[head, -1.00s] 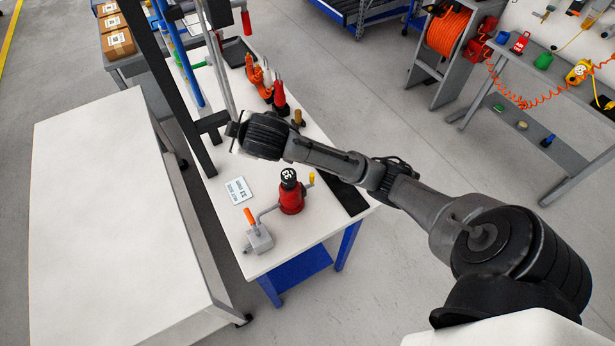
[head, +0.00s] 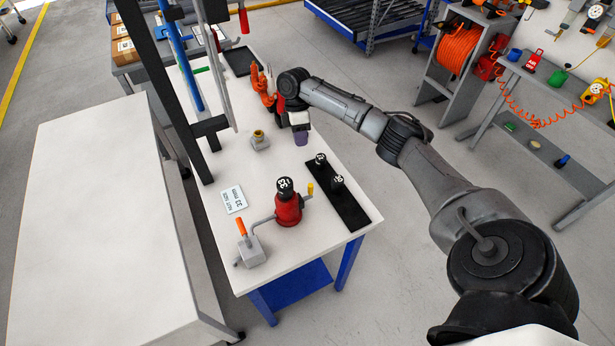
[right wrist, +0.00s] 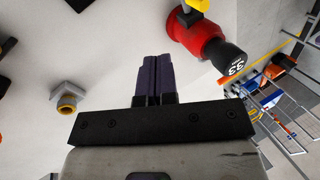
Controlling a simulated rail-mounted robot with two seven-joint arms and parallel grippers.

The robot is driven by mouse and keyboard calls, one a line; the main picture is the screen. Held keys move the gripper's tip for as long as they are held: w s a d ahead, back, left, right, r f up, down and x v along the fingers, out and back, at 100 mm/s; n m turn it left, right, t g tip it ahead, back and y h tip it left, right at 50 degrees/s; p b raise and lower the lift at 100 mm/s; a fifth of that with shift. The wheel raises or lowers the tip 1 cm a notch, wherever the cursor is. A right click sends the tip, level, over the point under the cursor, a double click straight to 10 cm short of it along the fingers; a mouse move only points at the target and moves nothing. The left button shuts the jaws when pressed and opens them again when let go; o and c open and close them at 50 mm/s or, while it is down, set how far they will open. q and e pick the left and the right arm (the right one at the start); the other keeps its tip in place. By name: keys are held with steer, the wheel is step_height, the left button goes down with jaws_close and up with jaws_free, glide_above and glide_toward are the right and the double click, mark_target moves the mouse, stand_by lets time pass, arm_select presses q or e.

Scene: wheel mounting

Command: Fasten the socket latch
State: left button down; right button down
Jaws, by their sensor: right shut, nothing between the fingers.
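A red tool (head: 288,210) stands upright on the white workbench, with a black socket (head: 285,187) marked 33 on top. A yellow-tipped lever (head: 310,190) sticks up at its right side. A bar joins its left side to a grey block (head: 252,252) with an orange handle (head: 241,227). I cannot tell which part is the latch. My right gripper (head: 301,139) is beyond the tool, apart from it. In the right wrist view its purple fingers (right wrist: 152,76) are shut and empty; the red tool (right wrist: 200,36) and socket (right wrist: 229,58) lie to their right. My left gripper is not in view.
A black tray (head: 352,216) holds two loose sockets right of the tool. A grey nut with a yellow ring (head: 259,140) lies left of the gripper. A size card (head: 233,199) lies left of the tool. Black and blue uprights stand along the bench's left side.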

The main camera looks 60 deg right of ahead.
steer(key=shift+s+n, duration=0.1)
steer(key=shift+n, duration=0.3)
steer(key=s+a+f+p, duration=0.1)
steer(key=s+a+f, duration=0.4)
steer(key=f, duration=0.4)
steer(key=shift+s+a+f, duration=0.15)
steer(key=shift+s+a, duration=0.05)
steer(key=shift+a, duration=0.05)
stand_by(0.6)
